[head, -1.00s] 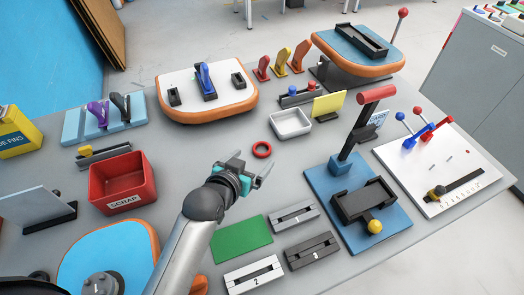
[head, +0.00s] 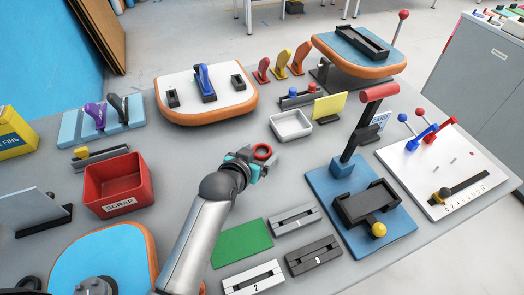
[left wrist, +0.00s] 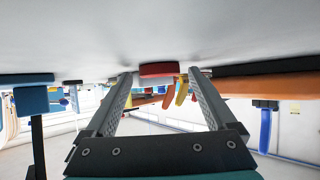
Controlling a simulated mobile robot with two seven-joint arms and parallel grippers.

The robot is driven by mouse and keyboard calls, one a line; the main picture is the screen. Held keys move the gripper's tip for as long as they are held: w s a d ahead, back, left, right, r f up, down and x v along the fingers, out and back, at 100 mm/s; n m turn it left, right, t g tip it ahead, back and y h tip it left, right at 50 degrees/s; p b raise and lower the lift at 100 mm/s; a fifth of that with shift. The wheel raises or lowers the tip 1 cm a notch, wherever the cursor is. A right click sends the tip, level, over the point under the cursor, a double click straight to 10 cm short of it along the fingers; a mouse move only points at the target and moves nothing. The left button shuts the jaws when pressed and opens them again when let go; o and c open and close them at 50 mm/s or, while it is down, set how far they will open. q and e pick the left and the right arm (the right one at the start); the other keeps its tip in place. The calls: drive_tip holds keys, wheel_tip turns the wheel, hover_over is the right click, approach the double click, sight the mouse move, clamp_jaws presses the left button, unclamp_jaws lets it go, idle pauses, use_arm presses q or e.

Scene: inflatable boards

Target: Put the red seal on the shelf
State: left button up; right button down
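The red seal (head: 263,152) is a small ring lying on the grey table near its middle. My left gripper (head: 260,163) is low over the table, its fingers reaching around the seal from the near side. In the left wrist view, which shows the scene upside down, the red seal (left wrist: 158,70) is between the two fingertips (left wrist: 160,78), with a gap to each finger. The left gripper is open. My right gripper is not in view. I cannot tell which thing is the shelf.
A white tray (head: 275,123) stands just beyond the seal. The red scrap bin (head: 119,187) is to the left. A green mat (head: 241,244) and slotted blocks (head: 295,219) lie nearer. A blue press (head: 320,184) with a red-handled lever is to the right.

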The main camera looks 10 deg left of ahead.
use_arm(q)
drive_tip(key=c, duration=1.4)
